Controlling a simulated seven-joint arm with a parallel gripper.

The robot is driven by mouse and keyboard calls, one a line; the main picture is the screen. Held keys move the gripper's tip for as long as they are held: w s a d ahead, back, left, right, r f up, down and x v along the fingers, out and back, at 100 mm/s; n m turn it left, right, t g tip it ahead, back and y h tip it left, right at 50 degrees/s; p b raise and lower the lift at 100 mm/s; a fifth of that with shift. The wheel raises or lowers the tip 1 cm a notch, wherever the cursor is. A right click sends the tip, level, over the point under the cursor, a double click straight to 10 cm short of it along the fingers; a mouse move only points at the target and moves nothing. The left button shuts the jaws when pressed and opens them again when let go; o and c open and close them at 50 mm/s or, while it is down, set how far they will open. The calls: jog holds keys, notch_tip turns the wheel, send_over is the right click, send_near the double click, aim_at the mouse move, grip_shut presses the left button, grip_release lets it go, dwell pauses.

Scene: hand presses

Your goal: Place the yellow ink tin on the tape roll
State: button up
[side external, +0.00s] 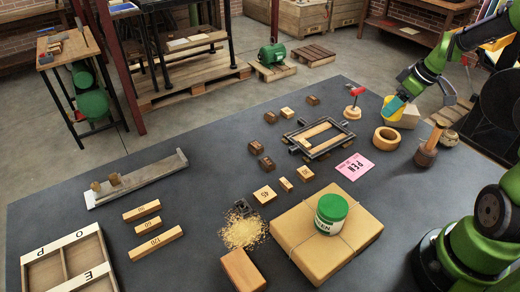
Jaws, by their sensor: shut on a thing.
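The yellow ink tin (387,101) shows only in part behind my teal fingertips; the rest of it is hidden by them. My gripper (396,104) is shut on it, in the upper right of the view. The tape roll (376,139), a tan ring with an open centre, lies flat on the dark table below and slightly left of my gripper. The tin appears above and apart from the roll. I cannot tell the exact height of the tin over the table.
A pale block (409,118) sits just behind the roll. A wooden mallet (427,152) stands upright to its right. A pink card (355,167) lies in front. A green-lidded tin (331,214) stands on a wrapped parcel (285,228).

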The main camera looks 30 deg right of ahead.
notch_tip(320, 180, down, 8)
jog(key=shift+r, duration=0.1)
dwell(0.4)
jog(key=o, duration=1.2)
jog(key=shift+f, duration=0.2)
jog(key=shift+o, duration=0.2)
jog(key=v, duration=1.1)
jog(key=s+a+r+m+t, duration=0.1)
jog(key=s+a+r+m, duration=0.1)
jog(key=a, duration=0.6)
jog(key=s+a+r+m+t, duration=0.1)
jog(key=s+a+r+m, duration=0.1)
jog(key=a, duration=0.5)
jog(key=s+a+r+m+t+y, duration=0.1)
jog(key=s+a+r+m, duration=0.1)
jog(key=a+r, duration=0.3)
jog(key=s+a, duration=0.1)
jog(key=a, duration=0.2)
jog(key=shift+s+a+r+m, duration=0.2)
jog(key=shift+a+r+m, duration=0.1)
jog(key=shift+a, duration=0.05)
